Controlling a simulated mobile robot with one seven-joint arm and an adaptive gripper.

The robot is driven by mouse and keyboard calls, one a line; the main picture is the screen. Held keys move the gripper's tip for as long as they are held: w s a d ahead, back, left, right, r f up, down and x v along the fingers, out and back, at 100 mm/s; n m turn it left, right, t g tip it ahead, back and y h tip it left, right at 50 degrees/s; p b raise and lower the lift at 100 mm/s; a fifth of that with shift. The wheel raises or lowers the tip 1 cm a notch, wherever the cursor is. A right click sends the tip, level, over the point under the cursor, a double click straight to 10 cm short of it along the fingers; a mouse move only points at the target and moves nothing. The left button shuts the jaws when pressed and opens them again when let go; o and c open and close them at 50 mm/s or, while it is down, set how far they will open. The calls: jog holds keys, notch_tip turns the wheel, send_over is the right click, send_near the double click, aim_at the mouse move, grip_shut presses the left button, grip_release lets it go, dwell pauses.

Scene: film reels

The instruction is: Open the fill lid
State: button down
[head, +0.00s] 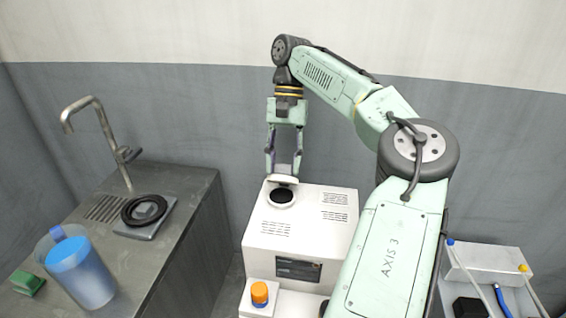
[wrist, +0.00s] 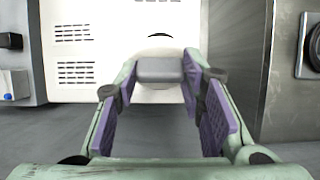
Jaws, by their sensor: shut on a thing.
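The fill lid (head: 283,179) is a white disc on top of the white machine (head: 335,225). It stands tilted up at the back of the round black fill opening (head: 282,196), which shows uncovered in front of it. My gripper (head: 284,168) reaches down from above and is shut on the lid's grey tab. In the wrist view the grey tab (wrist: 160,71) sits between the purple-padded fingers of my gripper (wrist: 159,78), with the white lid (wrist: 162,48) behind it. How far the lid is swung is hard to tell.
A steel counter (head: 190,185) with a tap (head: 91,112), a jug of blue liquid (head: 82,268), a green block (head: 27,283) and a black ring (head: 133,220) stands left. An orange knob (head: 260,292) is at the machine's front. A white box (head: 485,262) stands right.

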jog(key=shift+w, duration=0.1)
dwell(0.5)
jog(key=c, duration=1)
grip_release()
jog(key=shift+c, duration=0.2)
